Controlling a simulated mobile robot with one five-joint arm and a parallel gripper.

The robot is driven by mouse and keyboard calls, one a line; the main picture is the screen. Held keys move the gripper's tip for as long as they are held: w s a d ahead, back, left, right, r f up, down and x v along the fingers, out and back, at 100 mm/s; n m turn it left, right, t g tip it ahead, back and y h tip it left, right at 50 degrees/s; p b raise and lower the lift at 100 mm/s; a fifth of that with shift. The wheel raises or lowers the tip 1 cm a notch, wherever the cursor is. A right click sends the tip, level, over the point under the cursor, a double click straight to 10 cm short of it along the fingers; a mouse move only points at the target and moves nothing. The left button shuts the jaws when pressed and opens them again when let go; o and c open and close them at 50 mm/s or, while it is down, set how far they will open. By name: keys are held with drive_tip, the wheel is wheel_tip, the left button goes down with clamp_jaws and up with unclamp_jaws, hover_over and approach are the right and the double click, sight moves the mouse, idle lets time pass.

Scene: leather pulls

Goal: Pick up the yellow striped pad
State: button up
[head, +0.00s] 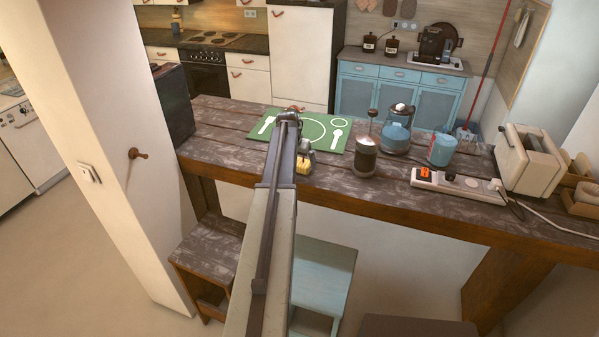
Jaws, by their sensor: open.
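A small yellow striped pad (303,165) shows near the front edge of the wooden table (225,134), just right of my arm. My gripper (305,153) is at the far end of my arm, directly at the pad and partly in front of it in this view. The gripper is open. The fingers are small and dark here, so I cannot tell whether they touch the pad or stand around it. My arm hides what lies just left of the pad.
A green place mat (337,135) lies behind the gripper. To the right stand a dark jar (366,158), a blue kettle (396,138), a blue can (441,149), a power strip (455,185) and a toaster (528,160). A dark box (174,102) stands at the left end.

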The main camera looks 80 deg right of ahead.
drive_tip(key=shift+d+f, duration=0.2)
drive_tip(key=shift+f, duration=0.45)
drive_tip(key=shift+r, duration=0.2)
drive_tip(key=c, duration=1.3)
